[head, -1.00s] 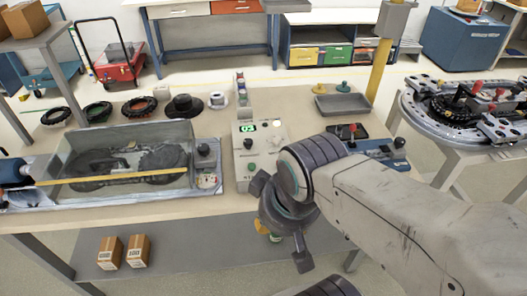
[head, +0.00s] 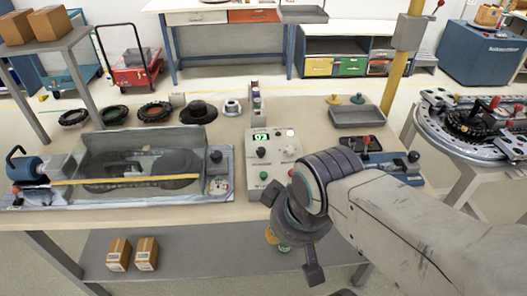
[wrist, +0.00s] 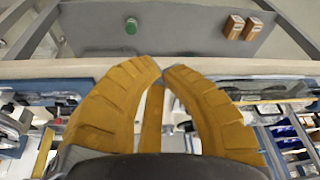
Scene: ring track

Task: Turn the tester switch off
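The tester (head: 255,198) is a beige box on the workbench, mid-picture in the head view. It has a lit green display (head: 260,136), dark knobs (head: 262,152), a green button (head: 264,175) and a pale round lamp (head: 290,133). I cannot tell which control is the switch; my arm hides the panel's lower right. My gripper is in front of the bench, close to the tester's lower right, mostly hidden behind my wrist in the head view. In the wrist view my gripper (wrist: 162,67) has its yellow fingertips nearly together, with nothing seen between them.
A clear-walled bin (head: 140,165) stands left of the tester. Black rings and a dark hat-shaped part (head: 198,111) lie behind. A grey tray (head: 357,117) is at the back right. Two cartons (head: 146,253) sit on the lower shelf. A round track table (head: 475,125) stands at the right.

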